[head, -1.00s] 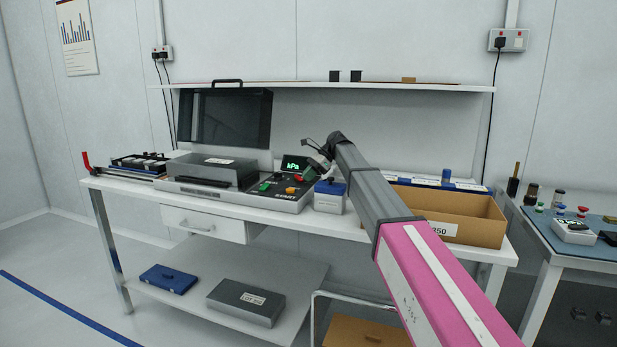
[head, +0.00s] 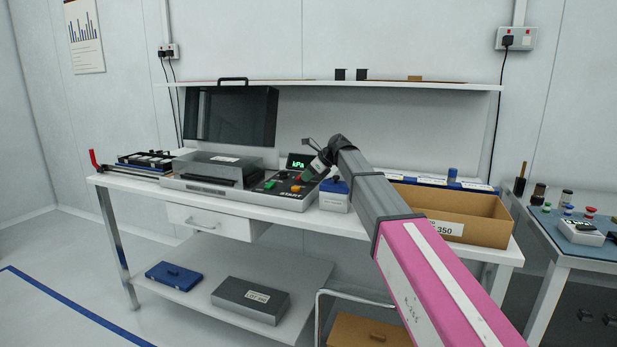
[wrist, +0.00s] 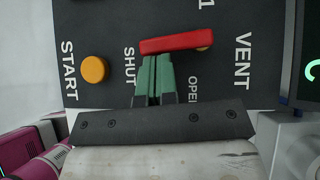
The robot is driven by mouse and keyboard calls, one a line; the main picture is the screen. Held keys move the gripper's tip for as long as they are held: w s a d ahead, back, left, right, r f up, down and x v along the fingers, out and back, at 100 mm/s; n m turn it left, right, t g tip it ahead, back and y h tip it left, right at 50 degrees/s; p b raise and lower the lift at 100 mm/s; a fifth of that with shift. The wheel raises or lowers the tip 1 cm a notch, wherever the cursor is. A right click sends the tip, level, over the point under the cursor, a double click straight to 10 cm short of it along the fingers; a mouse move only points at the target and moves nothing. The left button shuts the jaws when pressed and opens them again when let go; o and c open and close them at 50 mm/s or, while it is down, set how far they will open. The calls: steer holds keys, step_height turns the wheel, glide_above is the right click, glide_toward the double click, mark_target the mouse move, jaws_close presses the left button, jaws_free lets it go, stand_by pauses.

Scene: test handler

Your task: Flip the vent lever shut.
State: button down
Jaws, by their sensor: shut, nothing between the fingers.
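In the wrist view the red vent lever (wrist: 175,43) lies across the dark panel between the printed words SHUT (wrist: 129,65), on the left, and OPEN (wrist: 194,90), on the right. A brass-coloured part shows at its right end. My gripper (wrist: 154,57) is shut and empty. Its green fingertips are right against or just beside the lever's lower edge, toward the left end; I cannot tell whether they touch. In the head view my gripper (head: 308,176) is low over the tester's control panel (head: 286,191), and the lever is mostly hidden there.
An orange START button (wrist: 95,69) is left of the fingers. A display (wrist: 309,70) stands at the right edge. In the head view a blue-lidded box (head: 334,195) and a cardboard bin (head: 460,213) stand to the right on the bench. A shelf (head: 330,84) runs above.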

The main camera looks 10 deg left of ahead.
steer(key=shift+w, duration=0.15)
steer(key=shift+w+d, duration=0.2)
steer(key=shift+w, duration=0.4)
steer(key=shift+d, duration=0.6)
steer(key=d, duration=0.3)
steer(key=v, duration=1)
